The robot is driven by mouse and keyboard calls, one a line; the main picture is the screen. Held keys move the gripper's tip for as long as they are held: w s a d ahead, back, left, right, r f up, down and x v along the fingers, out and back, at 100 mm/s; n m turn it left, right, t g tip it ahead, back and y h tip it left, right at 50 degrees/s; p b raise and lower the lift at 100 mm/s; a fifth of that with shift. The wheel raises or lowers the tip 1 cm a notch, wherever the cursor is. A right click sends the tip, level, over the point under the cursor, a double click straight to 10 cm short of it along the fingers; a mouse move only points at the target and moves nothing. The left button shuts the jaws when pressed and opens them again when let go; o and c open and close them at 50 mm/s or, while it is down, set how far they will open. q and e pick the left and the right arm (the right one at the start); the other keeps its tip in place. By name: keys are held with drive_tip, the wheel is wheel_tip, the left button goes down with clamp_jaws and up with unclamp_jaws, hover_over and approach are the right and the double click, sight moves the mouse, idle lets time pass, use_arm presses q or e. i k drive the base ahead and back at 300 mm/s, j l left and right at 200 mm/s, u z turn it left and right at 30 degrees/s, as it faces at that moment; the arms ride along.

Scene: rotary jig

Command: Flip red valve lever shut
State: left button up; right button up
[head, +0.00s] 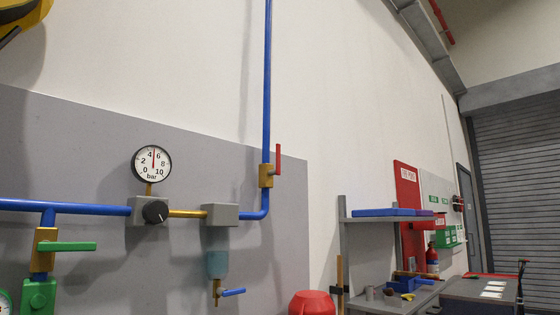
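The red valve lever (278,159) stands upright beside a brass valve body (266,176) on the vertical blue pipe (267,80). The lever runs parallel to that pipe. Neither of my grippers shows in the head view.
A pressure gauge (152,164) sits above a grey regulator with a black knob (155,211). A green lever (67,246) lies level at the left, and a small blue lever (233,292) is under the filter bowl (217,263). Shelves (385,219) and a red rounded object (312,303) stand to the right.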

sight(278, 159)
drive_tip(key=u, duration=2.1)
drive_tip(key=l, duration=0.7)
drive_tip(key=k+l, duration=0.15)
drive_tip(key=l, duration=1.2)
drive_tip(key=k+l+u, duration=0.3)
drive_tip(key=j+z, duration=0.1)
drive_tip(key=j, duration=0.2)
drive_tip(key=k, duration=0.05)
